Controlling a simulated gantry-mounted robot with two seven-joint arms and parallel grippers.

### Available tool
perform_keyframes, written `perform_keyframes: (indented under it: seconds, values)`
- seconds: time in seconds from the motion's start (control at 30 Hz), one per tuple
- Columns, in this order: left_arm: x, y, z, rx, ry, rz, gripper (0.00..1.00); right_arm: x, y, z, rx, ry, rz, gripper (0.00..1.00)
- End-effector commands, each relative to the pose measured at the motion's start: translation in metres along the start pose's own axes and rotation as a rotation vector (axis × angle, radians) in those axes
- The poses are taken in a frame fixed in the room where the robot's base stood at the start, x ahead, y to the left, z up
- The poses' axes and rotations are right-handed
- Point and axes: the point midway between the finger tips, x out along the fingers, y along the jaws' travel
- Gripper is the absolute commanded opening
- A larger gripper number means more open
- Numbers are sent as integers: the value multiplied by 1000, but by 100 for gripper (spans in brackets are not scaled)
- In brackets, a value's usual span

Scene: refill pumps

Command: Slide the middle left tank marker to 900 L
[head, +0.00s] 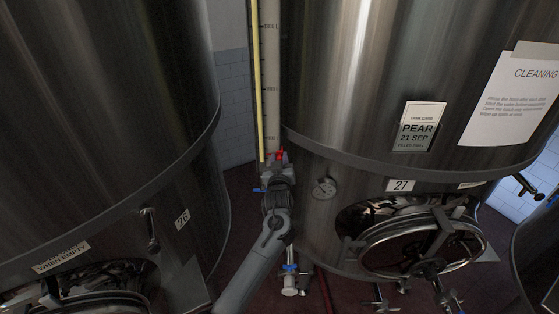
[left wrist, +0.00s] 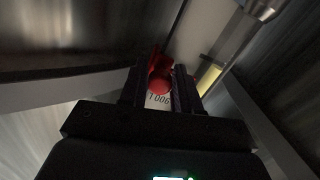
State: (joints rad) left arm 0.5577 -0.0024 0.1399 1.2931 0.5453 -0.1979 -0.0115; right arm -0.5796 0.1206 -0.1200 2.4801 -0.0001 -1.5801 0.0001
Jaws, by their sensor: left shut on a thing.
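The red tank marker (head: 280,154) is at the low end of the pale gauge scale (head: 271,70) between the two big steel tanks. My left gripper (head: 277,163) is at the marker and covers the scale just below it. In the left wrist view the red marker (left wrist: 160,80) sits between the two dark fingers of my left gripper (left wrist: 158,76), which are shut on it. A printed label reading 900 L (left wrist: 158,101), upside down, shows right beside the marker between the fingers. My right gripper is not in view.
A yellow sight tube (head: 257,90) runs along the scale. Tank 26 (head: 110,110) stands left, tank 27 (head: 340,80) right, both close to my left arm. Bare wall shows behind the gap.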

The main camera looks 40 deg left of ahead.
Motion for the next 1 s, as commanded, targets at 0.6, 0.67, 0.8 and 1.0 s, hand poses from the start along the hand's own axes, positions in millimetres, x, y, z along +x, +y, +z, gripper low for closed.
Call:
perform_keyframes:
  seconds: [0.6, 0.67, 0.8, 1.0]
  values:
    - [0, 12, -60, -8, 5, 0, 0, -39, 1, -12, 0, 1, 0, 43]
    - [0, 12, -62, -7, 4, 0, 0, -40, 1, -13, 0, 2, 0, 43]
    - [0, 11, -58, -5, 1, -1, 0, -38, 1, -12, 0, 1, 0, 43]
    - [0, 11, -56, -4, -2, -1, 42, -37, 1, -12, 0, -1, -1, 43]
